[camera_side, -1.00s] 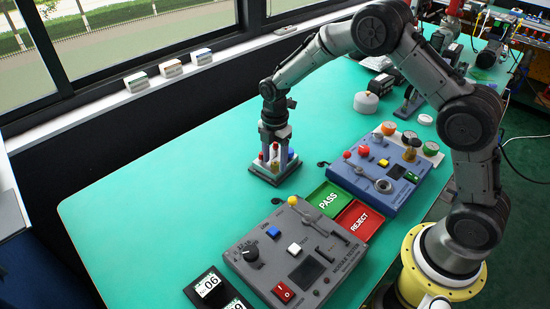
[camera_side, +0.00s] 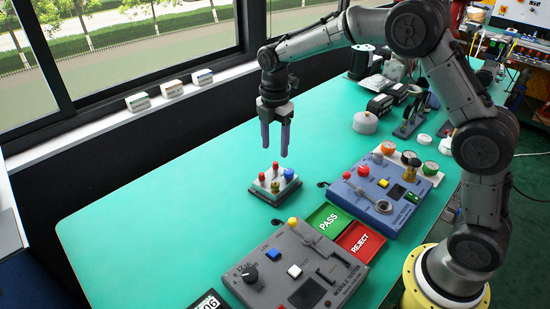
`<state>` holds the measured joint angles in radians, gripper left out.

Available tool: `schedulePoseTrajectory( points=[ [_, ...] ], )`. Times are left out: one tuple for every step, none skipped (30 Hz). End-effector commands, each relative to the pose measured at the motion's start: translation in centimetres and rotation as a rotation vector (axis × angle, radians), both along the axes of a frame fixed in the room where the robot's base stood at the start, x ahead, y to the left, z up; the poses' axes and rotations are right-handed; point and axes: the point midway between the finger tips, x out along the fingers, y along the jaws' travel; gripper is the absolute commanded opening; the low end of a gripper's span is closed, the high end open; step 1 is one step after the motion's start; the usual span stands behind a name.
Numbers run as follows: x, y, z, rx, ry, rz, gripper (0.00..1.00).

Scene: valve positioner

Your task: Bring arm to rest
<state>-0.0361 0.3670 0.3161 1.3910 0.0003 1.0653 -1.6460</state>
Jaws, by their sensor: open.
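My gripper (camera_side: 275,150) is open and empty, with its two fingers pointing down and spread apart. It hangs in the air above the green table (camera_side: 165,205), over and a little behind a small grey module (camera_side: 273,194). The module sits on the table and carries red and blue caps and other small parts on top. The gripper is clear of the module and touches nothing.
A grey module tester box (camera_side: 287,268) stands at the front. A blue panel (camera_side: 382,197) with knobs and gauges is at the right. The green PASS tray (camera_side: 327,218) and red REJECT tray (camera_side: 360,240) lie between them. The table's left part is clear.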

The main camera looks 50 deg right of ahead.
Motion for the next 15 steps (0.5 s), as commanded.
schedulePoseTrajectory(
  points=[
    [0.02,0.00,0.56,0.000,-0.001,0.000,0.60],
    [0.01,0.01,0.79,0.000,-0.001,0.000,0.60],
    [0.01,0.01,1.03,0.000,-0.001,0.000,0.60],
    [0.00,0.01,1.17,0.000,-0.001,0.000,0.60],
    [-0.01,0.01,1.27,0.000,0.000,0.000,0.60],
    [-0.02,0.01,1.37,0.000,0.000,0.000,0.60],
    [-0.03,0.01,1.41,0.000,0.001,0.000,0.60],
    [-0.04,0.01,1.43,0.000,0.001,0.000,0.60],
    [-0.04,0.01,1.44,0.000,0.001,0.000,0.60],
    [-0.04,0.01,1.43,0.000,0.001,0.000,0.60],
    [-0.04,0.01,1.42,0.000,0.001,0.000,0.60],
    [-0.04,0.01,1.42,0.000,0.001,0.000,0.60],
    [-0.03,0.01,1.41,0.000,0.001,0.000,0.60],
    [-0.03,0.01,1.41,0.000,0.001,0.000,0.60],
    [-0.03,-0.02,1.46,0.000,0.000,0.000,0.60]
  ],
)
